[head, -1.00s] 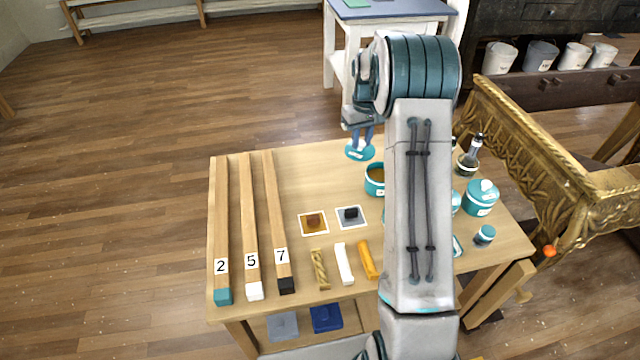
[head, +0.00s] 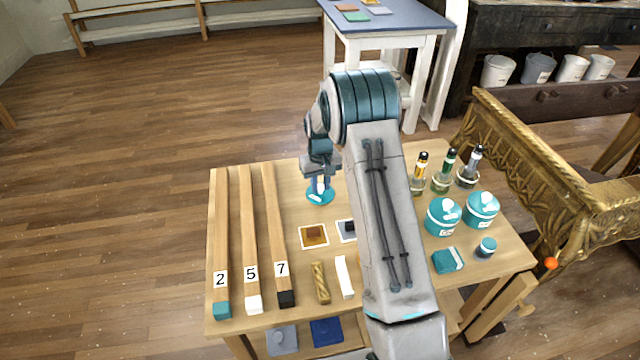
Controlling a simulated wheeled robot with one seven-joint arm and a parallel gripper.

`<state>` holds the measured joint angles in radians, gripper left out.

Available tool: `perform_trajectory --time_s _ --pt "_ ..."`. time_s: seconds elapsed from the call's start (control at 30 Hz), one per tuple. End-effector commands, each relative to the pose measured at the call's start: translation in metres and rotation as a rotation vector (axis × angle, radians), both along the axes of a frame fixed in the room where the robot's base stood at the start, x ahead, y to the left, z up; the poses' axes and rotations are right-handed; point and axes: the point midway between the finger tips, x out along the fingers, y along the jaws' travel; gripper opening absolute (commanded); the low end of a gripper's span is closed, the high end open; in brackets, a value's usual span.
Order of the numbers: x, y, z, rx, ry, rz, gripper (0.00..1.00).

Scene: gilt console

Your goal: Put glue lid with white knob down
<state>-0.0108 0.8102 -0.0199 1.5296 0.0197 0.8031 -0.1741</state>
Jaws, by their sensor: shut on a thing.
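The glue lid (head: 320,197) is a small teal disc. My gripper (head: 320,184) is shut on it from above, and its knob is mostly hidden between the fingers. The lid is over the back left part of the wooden table, right of the long wooden strips. I cannot tell whether it touches the tabletop. My arm hides the open teal pot. Two lidded teal pots, one nearer (head: 443,217) and one farther right (head: 482,210), stand on the table's right side.
Three long strips numbered 2, 5 and 7 (head: 276,235) lie at the left. A brown sample square (head: 313,236) lies just in front of the lid. Several bottles (head: 442,176) stand at the back right. The gilt console (head: 550,165) is beyond the right edge.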

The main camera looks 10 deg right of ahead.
Motion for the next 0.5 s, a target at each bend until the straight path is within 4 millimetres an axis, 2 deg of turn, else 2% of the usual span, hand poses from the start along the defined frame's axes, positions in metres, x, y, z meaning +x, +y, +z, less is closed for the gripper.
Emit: perform_trajectory --time_s 0.37,0.4,0.43,0.5 --pt "0.0002 0.0 -0.0062 0.0 -0.001 0.0 0.01" --pt "0.0003 0.0 -0.0046 0.0 -0.001 0.0 0.34" --pt "0.0003 0.0 -0.0045 0.0 -0.001 0.0 0.43" --pt "0.0003 0.0 -0.0045 0.0 -0.001 0.0 0.45"
